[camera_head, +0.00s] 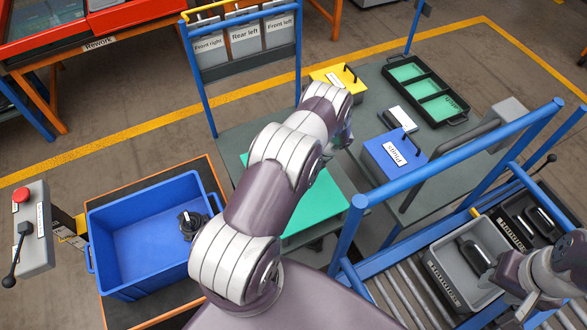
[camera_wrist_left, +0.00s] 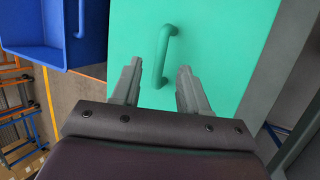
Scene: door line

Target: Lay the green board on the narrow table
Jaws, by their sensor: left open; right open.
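The green board (camera_head: 318,200) lies flat in the middle of the head view, partly hidden by my left arm. In the left wrist view the board (camera_wrist_left: 215,45) fills the centre, with a green bar handle (camera_wrist_left: 163,55) on its face. My left gripper (camera_wrist_left: 160,72) is open, its fingers to either side of the handle; I cannot tell how far above the board they are.
A blue bin (camera_head: 150,225) with a dark part (camera_head: 192,224) stands left of the board. A blue box (camera_head: 395,155), yellow box (camera_head: 338,80) and black tray (camera_head: 425,90) are on the right-hand table. A blue rail (camera_head: 455,150) borders the roller conveyor (camera_head: 405,295). The grey tote (camera_head: 440,275) sits there.

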